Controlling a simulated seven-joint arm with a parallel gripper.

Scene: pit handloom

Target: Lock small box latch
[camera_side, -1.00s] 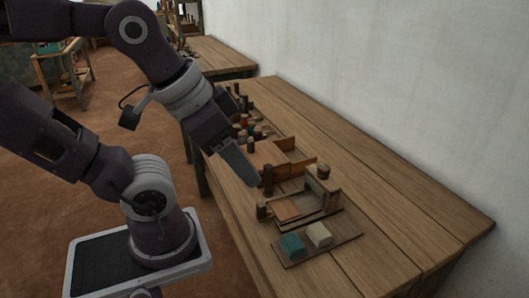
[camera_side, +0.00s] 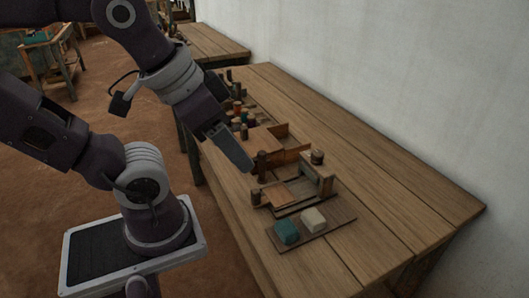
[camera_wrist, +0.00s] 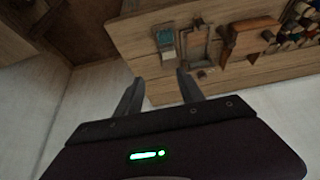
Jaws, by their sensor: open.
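A small brown wooden box (camera_side: 284,143) with a raised orange-brown panel sits on the workbench in the side view. It also shows in the wrist view (camera_wrist: 250,38), right of the rectangular wooden frame. I cannot make out the latch or its position. My gripper (camera_side: 249,170) points down beside a dark upright peg (camera_side: 261,164) at the near side of the box. The side view shows its fingers overlapping as one grey shape. In the wrist view my gripper (camera_wrist: 159,86) has its two fingers apart with nothing between them. Whether it touches the peg cannot be told.
A wooden frame with posts (camera_side: 322,180) stands just in front of the box. Nearer is a flat board (camera_side: 322,232) bearing a teal block (camera_side: 287,232) and a cream block (camera_side: 314,219). Several spools (camera_side: 240,117) stand behind. The bench's right side is clear along the wall.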

